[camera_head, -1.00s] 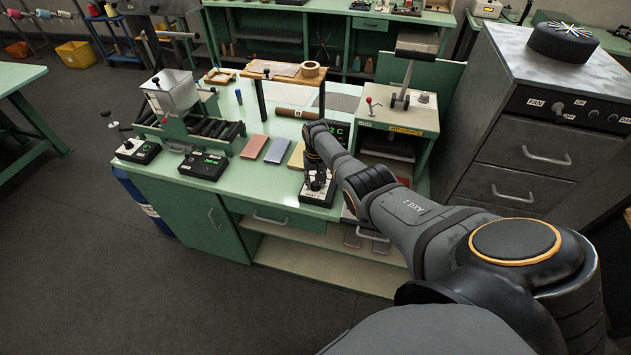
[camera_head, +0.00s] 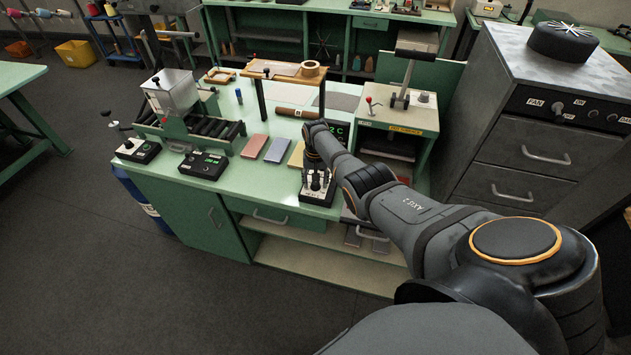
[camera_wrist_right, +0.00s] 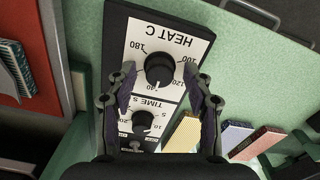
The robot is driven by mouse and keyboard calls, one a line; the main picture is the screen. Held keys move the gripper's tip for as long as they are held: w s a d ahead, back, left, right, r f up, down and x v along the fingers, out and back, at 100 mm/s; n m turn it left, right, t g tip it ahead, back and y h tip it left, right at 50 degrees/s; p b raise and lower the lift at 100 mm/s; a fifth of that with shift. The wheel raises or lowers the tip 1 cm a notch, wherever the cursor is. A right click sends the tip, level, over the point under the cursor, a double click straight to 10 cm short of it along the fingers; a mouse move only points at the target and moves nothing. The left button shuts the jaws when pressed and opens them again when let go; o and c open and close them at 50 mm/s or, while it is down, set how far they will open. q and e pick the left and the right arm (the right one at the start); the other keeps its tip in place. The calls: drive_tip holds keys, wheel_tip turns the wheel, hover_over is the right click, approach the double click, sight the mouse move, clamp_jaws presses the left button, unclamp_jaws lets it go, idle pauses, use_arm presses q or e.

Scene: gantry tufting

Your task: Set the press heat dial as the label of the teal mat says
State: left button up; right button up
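In the right wrist view, the heat dial (camera_wrist_right: 160,69) is a black knob on a white panel marked "HEAT C". Its white mark points down in the picture, and some numbers around it are covered by my fingers. My right gripper (camera_wrist_right: 159,76) is open, with one finger on each side of the dial; I cannot tell whether they touch it. In the head view, my right gripper (camera_head: 315,172) is over the black control box (camera_head: 318,197). A teal-coloured slab (camera_wrist_right: 14,68) shows at the wrist view's left; I cannot tell whether it is the teal mat, and no label is readable. My left gripper is out of view.
A time dial (camera_wrist_right: 139,121) sits just below the heat dial. Pink (camera_head: 255,146), blue-grey (camera_head: 278,150) and yellow (camera_head: 297,155) slabs lie left of the box. The press (camera_head: 400,115) stands at right, and a roller machine (camera_head: 185,125) at left.

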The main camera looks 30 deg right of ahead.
sight(316, 183)
drive_tip(key=shift+r, duration=0.1)
wheel_tip(316, 183, up, 12)
idle(0.6)
idle(0.4)
